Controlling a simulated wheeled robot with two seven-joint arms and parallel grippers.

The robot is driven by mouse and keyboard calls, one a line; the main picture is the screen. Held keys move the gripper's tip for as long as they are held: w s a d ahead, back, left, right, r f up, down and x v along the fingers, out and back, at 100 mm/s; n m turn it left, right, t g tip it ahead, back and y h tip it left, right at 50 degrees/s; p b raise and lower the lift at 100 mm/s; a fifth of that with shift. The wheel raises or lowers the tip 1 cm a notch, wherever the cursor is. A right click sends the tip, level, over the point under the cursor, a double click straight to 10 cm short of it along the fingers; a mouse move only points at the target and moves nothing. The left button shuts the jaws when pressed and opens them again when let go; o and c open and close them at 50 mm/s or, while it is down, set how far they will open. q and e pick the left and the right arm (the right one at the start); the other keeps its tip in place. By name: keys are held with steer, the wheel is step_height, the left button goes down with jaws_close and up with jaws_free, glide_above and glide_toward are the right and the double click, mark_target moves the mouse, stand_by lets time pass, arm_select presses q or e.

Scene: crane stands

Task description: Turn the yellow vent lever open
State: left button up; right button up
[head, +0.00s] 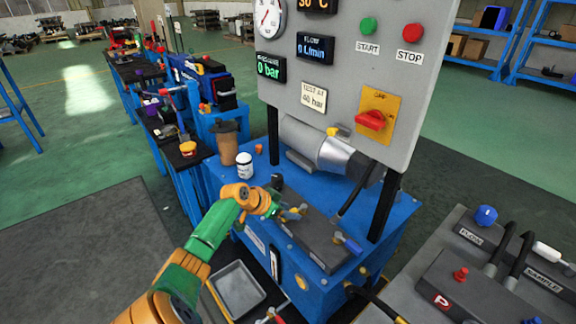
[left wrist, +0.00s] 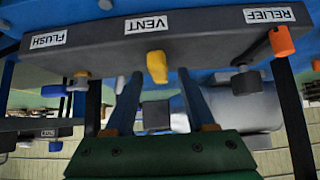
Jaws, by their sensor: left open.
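The yellow vent lever (left wrist: 157,67) hangs beside the VENT label on a dark valve block (left wrist: 205,28) in the left wrist view, where the labels appear upside down. My left gripper (left wrist: 160,78) is open, with one finger on each side of the lever and a visible gap to both. In the head view my left gripper (head: 291,213) is over the dark block (head: 312,240) on the blue stand and partly covers the lever. My right gripper is not clearly in view.
On the same block are an orange relief handle (left wrist: 281,41) and a blue flush handle (left wrist: 54,91). A grey panel (head: 335,75) with a gauge and buttons rises behind on black posts. A white bottle (head: 244,166) and brown container (head: 227,143) stand left of the block.

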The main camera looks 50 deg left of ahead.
arm_select(q)
steer(key=p+v, duration=0.1)
steer(key=v, duration=0.6)
steer(key=s+d+f+n+g+y+p, duration=0.1)
steer(key=s+d+f+g+p, duration=0.15)
steer(key=s+f, duration=0.75)
steer(key=s+d+f+n+g+y+p, duration=0.1)
steer(key=s+d+f+n+g, duration=0.3)
steer(key=f, duration=0.9)
steer(key=s+d+f+m+p, duration=0.1)
steer(key=s+d+f+m, duration=0.2)
steer(key=s+d, duration=0.5)
steer(key=s+d+f+m+g+h+p, duration=0.1)
steer(key=s+d+f+m, duration=0.2)
steer(key=s+d, duration=0.6)
steer(key=shift+s+f, duration=0.45)
steer(key=shift+f, duration=0.3)
steer(key=shift+g, duration=0.25)
